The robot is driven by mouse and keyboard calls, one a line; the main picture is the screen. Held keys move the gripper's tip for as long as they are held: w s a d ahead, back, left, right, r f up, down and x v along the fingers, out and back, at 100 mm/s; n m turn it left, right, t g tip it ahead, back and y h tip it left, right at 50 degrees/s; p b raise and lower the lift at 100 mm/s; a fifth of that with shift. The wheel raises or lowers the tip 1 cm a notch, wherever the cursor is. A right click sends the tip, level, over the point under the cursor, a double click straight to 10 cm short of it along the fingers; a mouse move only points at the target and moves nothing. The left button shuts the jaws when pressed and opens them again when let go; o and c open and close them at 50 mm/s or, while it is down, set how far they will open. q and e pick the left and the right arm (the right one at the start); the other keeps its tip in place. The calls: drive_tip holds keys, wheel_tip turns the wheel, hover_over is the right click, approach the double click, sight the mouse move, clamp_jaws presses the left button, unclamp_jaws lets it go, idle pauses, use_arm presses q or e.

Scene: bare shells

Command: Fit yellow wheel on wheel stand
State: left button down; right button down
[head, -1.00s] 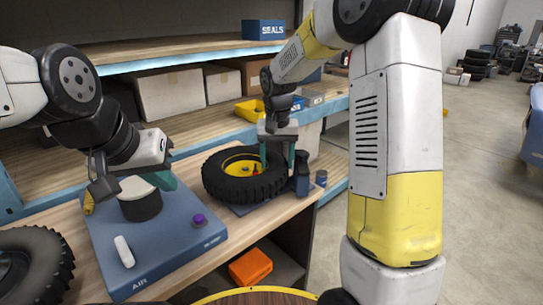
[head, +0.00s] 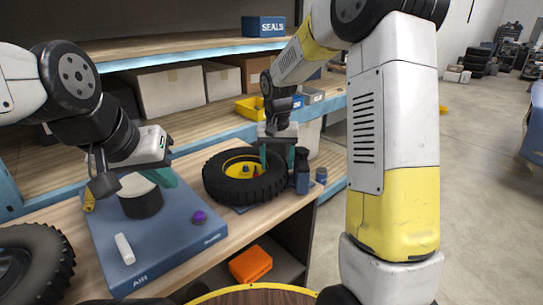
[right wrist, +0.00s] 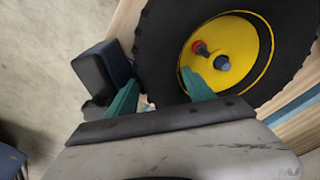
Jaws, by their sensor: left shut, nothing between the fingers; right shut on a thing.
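The yellow wheel, a black knobbly tyre (head: 215,185) with a yellow hub, lies almost flat at the right end of the bench. My right gripper (head: 277,160) is shut on its right side. In the right wrist view, one finger of the right gripper (right wrist: 160,95) is inside the yellow hub (right wrist: 240,48) and the other outside the tyre. A dark nub (right wrist: 221,62) and a red-tipped piece show within the hub. A blue plate, perhaps the wheel stand, is mostly hidden under the wheel; I cannot tell how they seat. My left gripper (head: 162,178) is shut and empty beside a black, white-topped cylinder (head: 143,203).
A blue board (head: 175,245) marked AIR carries the cylinder, a purple knob (head: 199,217) and a white stick (head: 124,249). Another tyre (head: 45,255) lies at left. Dark blue blocks (head: 302,172) stand right of the wheel. Shelves with boxes are behind.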

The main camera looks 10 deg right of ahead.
drive_tip(key=shift+c, duration=1.4)
unclamp_jaws()
drive_tip(key=shift+o, duration=0.7)
drive_tip(key=shift+d, duration=0.1)
drive_tip(key=shift+s+d+f, duration=0.1)
drive_tip(key=shift+d, duration=0.05)
drive_tip(key=shift+c, duration=0.5)
drive_tip(key=shift+w+r, duration=0.2)
drive_tip(key=shift+r, duration=1.5)
